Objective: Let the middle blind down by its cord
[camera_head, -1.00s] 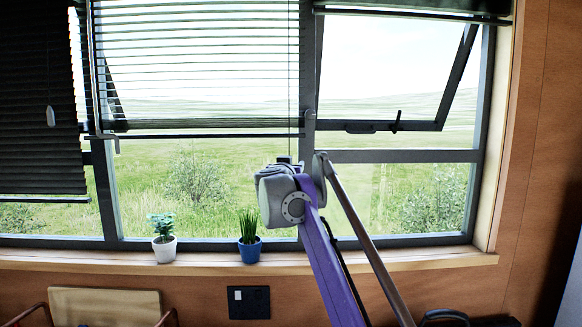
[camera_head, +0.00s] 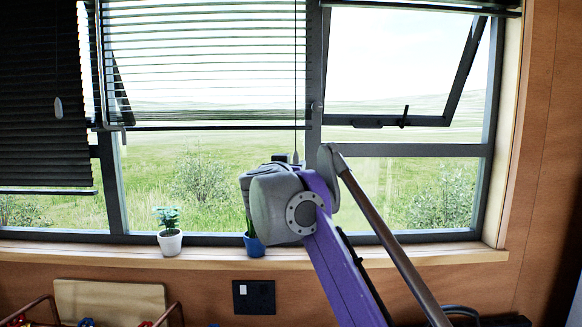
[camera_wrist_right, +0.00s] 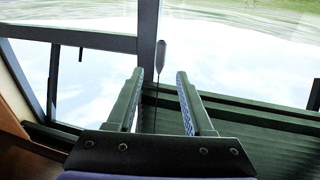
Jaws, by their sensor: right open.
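The middle blind (camera_head: 205,65) hangs partway down the window, its slats dark and spread, its bottom rail above mid-window. Its thin cord (camera_head: 295,80) hangs along the right side, with a small grey tassel (camera_head: 296,157) at its end. My right gripper (camera_wrist_right: 160,72) is open in the right wrist view. The cord runs between its two fingers there, and the tassel (camera_wrist_right: 160,55) shows just beyond the tips. In the head view my right wrist hides most of this gripper, beside the tassel. My left gripper is not in view.
A darker left blind (camera_head: 40,100) hangs lower, with its own pull (camera_head: 58,107). A right blind (camera_head: 430,5) is gathered at the top. A white-potted plant (camera_head: 170,240) and a blue pot (camera_head: 254,245), partly behind my wrist, stand on the sill (camera_head: 120,252).

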